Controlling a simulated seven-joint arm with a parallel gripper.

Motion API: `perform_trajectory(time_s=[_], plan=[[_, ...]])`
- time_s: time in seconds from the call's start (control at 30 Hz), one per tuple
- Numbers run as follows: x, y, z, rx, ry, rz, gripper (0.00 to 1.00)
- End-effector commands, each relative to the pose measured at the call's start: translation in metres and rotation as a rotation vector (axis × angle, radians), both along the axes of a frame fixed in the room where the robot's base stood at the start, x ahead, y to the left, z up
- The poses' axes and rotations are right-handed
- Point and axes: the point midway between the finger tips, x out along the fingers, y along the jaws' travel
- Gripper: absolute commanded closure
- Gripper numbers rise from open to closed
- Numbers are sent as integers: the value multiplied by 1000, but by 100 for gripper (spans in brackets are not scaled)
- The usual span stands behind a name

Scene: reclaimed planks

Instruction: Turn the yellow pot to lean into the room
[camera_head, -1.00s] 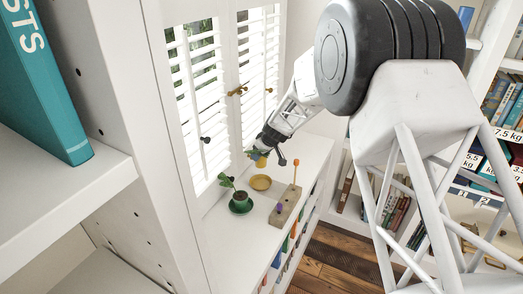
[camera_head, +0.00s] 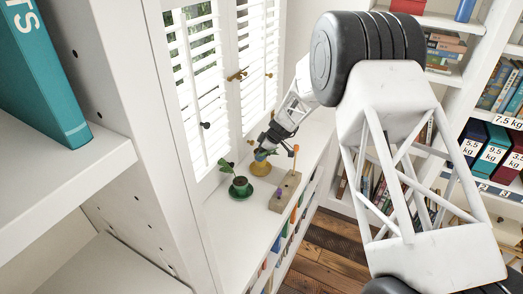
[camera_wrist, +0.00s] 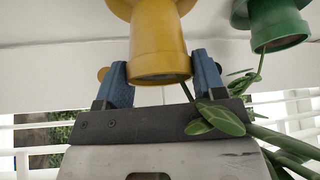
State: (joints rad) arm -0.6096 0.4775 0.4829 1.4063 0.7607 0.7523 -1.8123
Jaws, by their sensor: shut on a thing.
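The yellow pot (camera_head: 261,168) is at the yellow saucer (camera_head: 251,171) on the white shelf top by the shuttered window. In the wrist view the pot (camera_wrist: 160,45) appears inverted, its narrow end against the saucer (camera_wrist: 122,8). My gripper (camera_head: 266,147) is shut on the pot near its rim, with a blue finger on each side in the wrist view (camera_wrist: 163,85). Green leaves (camera_wrist: 215,118) and stems reach from around the pot rim to the lower right. Which way the plant leans in the room is hard to tell, as my gripper partly covers it.
A green pot (camera_head: 241,187) with a plant leaning towards the window stands close by on the left. The shelf top in front is clear.

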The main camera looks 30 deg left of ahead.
Motion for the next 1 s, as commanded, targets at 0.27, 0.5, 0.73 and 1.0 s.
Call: perform_trajectory(time_s=[0.27, 0.5, 0.73, 1.0], plan=[[0, 0, 0, 2, 0, 8, 75], [0, 0, -1, 2, 0, 7, 75], [0, 0, -6, 2, 0, 7, 75], [0, 0, -18, 1, 1, 7, 75]])
